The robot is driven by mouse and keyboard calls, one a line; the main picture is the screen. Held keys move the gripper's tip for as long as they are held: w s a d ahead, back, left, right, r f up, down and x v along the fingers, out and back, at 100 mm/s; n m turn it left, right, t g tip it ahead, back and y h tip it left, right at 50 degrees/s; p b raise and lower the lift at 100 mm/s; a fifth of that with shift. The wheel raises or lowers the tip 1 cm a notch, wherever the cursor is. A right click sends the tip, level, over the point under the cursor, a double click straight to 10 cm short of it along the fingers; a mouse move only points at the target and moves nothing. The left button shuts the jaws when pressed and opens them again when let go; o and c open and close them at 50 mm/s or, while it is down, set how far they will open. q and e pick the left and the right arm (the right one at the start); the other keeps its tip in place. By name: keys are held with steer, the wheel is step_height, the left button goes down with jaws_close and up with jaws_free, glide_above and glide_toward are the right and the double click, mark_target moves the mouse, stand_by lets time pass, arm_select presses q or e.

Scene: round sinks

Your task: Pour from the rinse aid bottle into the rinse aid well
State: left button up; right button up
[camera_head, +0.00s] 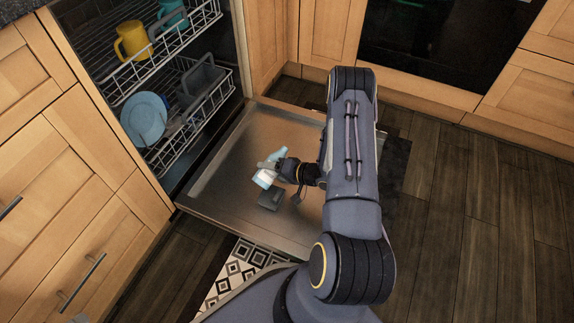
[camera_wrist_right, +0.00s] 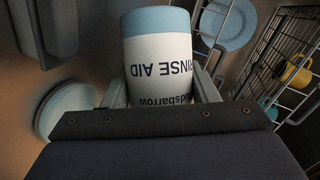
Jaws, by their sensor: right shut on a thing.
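The rinse aid bottle (camera_head: 265,179) is white with light blue ends and is held over the open dishwasher door, leaning. In the right wrist view the bottle (camera_wrist_right: 160,65) fills the middle, its "RINSE AID" label upside down. My right gripper (camera_head: 279,167) is shut on it, with a finger on each side in the wrist view. A dark grey dispenser block (camera_head: 270,200) sits on the door just below the bottle. I cannot make out the rinse aid well or whether any liquid flows. My left gripper is not in view.
The dishwasher door (camera_head: 226,168) lies open and flat. The upper rack holds a yellow mug (camera_head: 131,40); the lower rack holds a blue plate (camera_head: 144,118) and a grey caddy (camera_head: 200,82). A patterned mat (camera_head: 240,266) lies in front. A pale round object (camera_wrist_right: 66,108) shows beside the bottle.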

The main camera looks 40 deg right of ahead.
steer(key=shift+a+f+m+y, duration=0.15)
steer(key=shift+f+m+y, duration=0.4)
steer(key=shift+m, duration=0.25)
stand_by(3.5)
steer(key=r+n+h, duration=0.2)
steer(key=shift+d+n, duration=0.35)
steer(key=shift+n, duration=0.05)
steer(key=shift+w+d+h, duration=0.1)
steer(key=shift+h, duration=0.15)
steer(key=shift+w+d+r+n+h, duration=0.1)
steer(key=shift+d+r+n+h, duration=0.15)
steer(key=shift+n+h, duration=0.3)
steer(key=shift+d+r+n+h, duration=0.1)
steer(key=shift+d+n+h, duration=0.2)
steer(key=shift+n, duration=0.35)
steer(key=shift+a+f+n+h, duration=0.35)
steer(key=shift+f+n, duration=0.15)
steer(key=shift+f, duration=0.15)
steer(key=shift+a+r+n+t+h, duration=0.15)
steer(key=shift+r+n+t+h, duration=0.3)
steer(key=shift+r, duration=0.2)
steer(key=n, duration=0.1)
steer(key=h, duration=0.1)
steer(key=n+h, duration=0.1)
steer(key=shift+a+f+n+t, duration=0.25)
steer(key=shift+f+n, duration=0.05)
steer(key=shift+n, duration=0.05)
